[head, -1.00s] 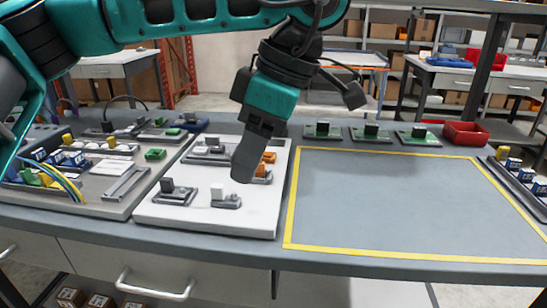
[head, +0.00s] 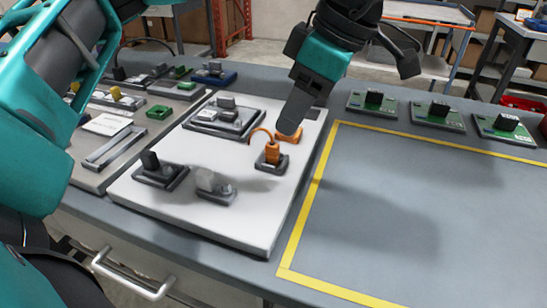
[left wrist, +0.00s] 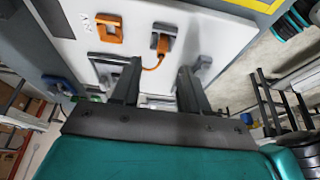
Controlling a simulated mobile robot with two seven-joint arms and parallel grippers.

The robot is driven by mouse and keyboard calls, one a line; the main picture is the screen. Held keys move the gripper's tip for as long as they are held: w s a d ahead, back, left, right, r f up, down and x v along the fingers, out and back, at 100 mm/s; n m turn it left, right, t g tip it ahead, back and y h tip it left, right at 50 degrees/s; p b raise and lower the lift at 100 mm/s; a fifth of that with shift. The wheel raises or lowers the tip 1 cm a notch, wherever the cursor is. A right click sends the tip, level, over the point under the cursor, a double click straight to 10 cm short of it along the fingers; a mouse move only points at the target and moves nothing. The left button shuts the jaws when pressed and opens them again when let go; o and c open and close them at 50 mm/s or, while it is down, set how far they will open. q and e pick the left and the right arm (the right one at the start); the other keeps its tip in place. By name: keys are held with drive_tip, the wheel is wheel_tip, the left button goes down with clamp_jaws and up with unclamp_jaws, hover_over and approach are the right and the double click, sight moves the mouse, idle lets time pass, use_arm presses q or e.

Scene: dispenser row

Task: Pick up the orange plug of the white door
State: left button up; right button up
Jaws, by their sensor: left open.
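The white door (head: 245,222) is a flat white panel on the workbench with several dark sockets on it. The orange plug (head: 271,153) stands in a dark socket at the panel's right side, with a thin orange cable curving from it. It also shows in the left wrist view (left wrist: 162,43), with its cable running toward my fingers. An orange frame-like part (head: 289,136) lies just behind it and shows in the left wrist view (left wrist: 109,28). My left gripper (head: 288,127) is open and empty, close to the orange parts and partly covering the frame. My right gripper is out of view.
A grey panel with a green block (head: 159,112) and a grey handle-like bar (head: 108,147) lies left. Green boards with black blocks (head: 373,100) line the back right. The yellow-outlined area (head: 400,210) on the right is clear.

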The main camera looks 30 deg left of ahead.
sight(274, 144)
use_arm(q)
drive_tip(key=x, duration=0.4)
drive_tip(key=b+x, duration=0.1)
drive_tip(key=x, duration=0.1)
drive_tip(key=shift+s+a+f, duration=0.2)
drive_tip(key=shift+s+a, duration=0.05)
drive_tip(key=shift+a, duration=0.15)
clamp_jaws()
